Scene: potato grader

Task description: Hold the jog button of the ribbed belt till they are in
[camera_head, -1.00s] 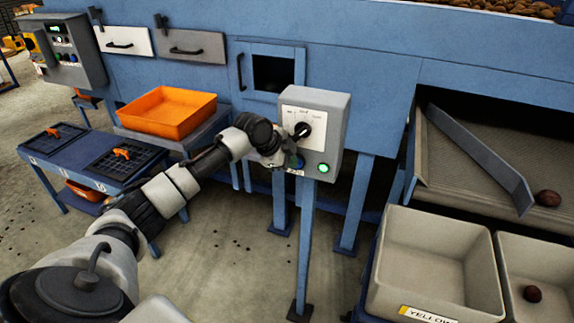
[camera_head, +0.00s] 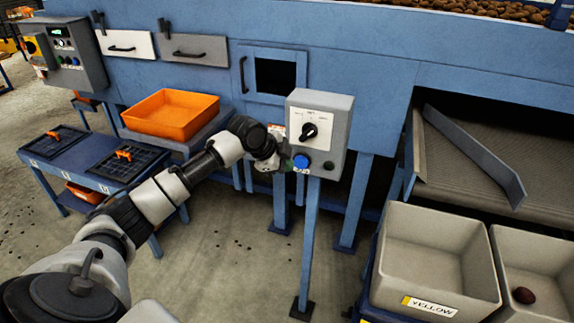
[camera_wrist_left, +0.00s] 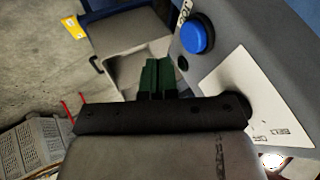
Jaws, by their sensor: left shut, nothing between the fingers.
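The jog box (camera_head: 342,125) is grey and stands on a blue post. Its front has a black selector knob (camera_head: 309,131), a blue button (camera_head: 301,161) and a dark, unlit lamp (camera_head: 329,165). My left gripper (camera_head: 284,163) is just left of the blue button, shut and empty. In the left wrist view its green fingers (camera_wrist_left: 157,78) are together, and the blue button (camera_wrist_left: 197,35) stands free of them. The ribbed belt (camera_head: 465,165) is at the right, with no potato visible on it. My right gripper is out of view.
A grey crate labelled yellow (camera_head: 435,245) stands below the belt; a second grey crate (camera_head: 540,255) beside it holds a dark potato (camera_head: 524,295). An orange tray (camera_head: 170,113) and a blue table (camera_head: 75,165) are at the left.

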